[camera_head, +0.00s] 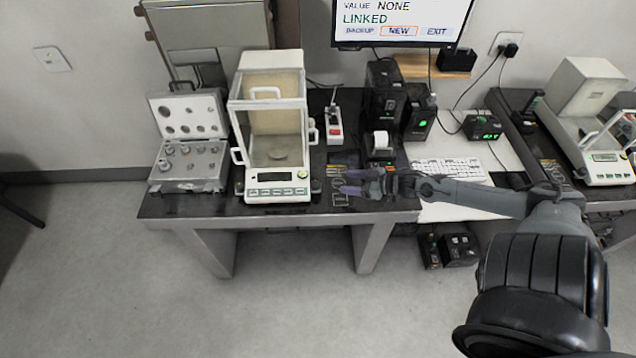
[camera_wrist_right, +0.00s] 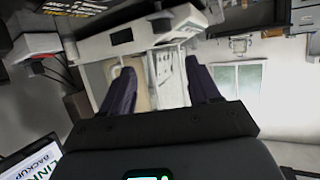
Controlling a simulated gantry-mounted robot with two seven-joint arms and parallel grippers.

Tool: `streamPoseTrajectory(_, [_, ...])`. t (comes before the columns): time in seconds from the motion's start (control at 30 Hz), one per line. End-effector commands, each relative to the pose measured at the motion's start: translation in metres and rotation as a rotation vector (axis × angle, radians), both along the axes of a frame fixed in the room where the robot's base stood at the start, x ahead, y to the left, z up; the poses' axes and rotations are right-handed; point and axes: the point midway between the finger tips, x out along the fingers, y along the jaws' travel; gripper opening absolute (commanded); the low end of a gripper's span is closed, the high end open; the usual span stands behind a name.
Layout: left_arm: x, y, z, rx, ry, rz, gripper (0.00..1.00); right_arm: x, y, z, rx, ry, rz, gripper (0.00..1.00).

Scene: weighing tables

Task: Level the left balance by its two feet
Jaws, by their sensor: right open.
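The left balance (camera_head: 279,193) is a white device with a glass draft shield, standing on the dark left table. Its front panel has a small display and a row of buttons. My left gripper is not in view.
An open weight case (camera_head: 190,165) stands left of the balance. A red-and-white switch box (camera_head: 335,128), a printer (camera_head: 380,145) and a keyboard (camera_head: 447,169) stand to the right. A monitor (camera_head: 400,20) hangs behind. Another balance (camera_head: 585,115) stands far right.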

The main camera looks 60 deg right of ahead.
Motion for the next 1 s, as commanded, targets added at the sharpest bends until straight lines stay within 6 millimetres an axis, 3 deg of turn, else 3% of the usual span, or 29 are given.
streamPoseTrajectory(0.1, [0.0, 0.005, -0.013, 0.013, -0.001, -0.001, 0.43, 0.001, -0.001, -0.012, -0.01, 0.006, 0.01, 0.61])
streamPoseTrajectory(0.33, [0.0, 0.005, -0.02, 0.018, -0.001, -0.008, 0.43, 0.012, 0.001, -0.019, -0.01, 0.006, 0.01, 0.61])
streamPoseTrajectory(1.0, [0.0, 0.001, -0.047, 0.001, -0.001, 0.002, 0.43, 0.088, 0.017, -0.051, -0.008, 0.006, 0.009, 0.61])
